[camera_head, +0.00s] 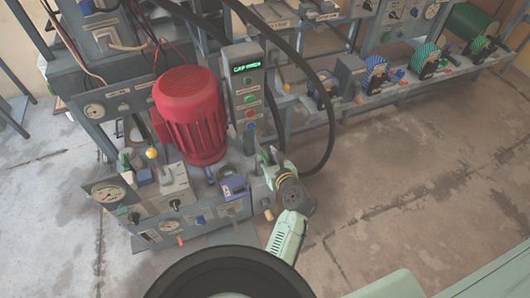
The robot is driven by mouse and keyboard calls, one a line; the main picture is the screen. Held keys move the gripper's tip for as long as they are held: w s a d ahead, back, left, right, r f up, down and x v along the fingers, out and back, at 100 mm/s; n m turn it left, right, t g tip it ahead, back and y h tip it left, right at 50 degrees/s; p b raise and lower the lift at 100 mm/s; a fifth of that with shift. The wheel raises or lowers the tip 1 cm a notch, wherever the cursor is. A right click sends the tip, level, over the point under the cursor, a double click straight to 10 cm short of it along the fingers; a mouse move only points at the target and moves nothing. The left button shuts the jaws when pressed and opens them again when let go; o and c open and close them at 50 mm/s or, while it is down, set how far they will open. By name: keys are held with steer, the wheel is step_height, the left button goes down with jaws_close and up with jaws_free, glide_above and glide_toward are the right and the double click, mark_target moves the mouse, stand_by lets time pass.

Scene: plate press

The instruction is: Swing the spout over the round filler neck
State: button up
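My pale green arm (288,235) reaches up from the lower middle to the right end of the machine's bench. My gripper (268,156) is small and partly hidden by the wrist, beside the right end of the panel. I cannot tell whether its fingers are open or touching anything. I cannot make out the spout or the round filler neck for certain. Small blue parts (233,186) and a grey block with an upright lever stand on the bench top just left of my gripper.
Black hoses (330,120) loop close to my wrist. The floor at right is clear.

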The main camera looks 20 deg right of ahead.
steer(key=shift+x, duration=1.35)
steer(key=shift+c, duration=0.4)
jaws_close()
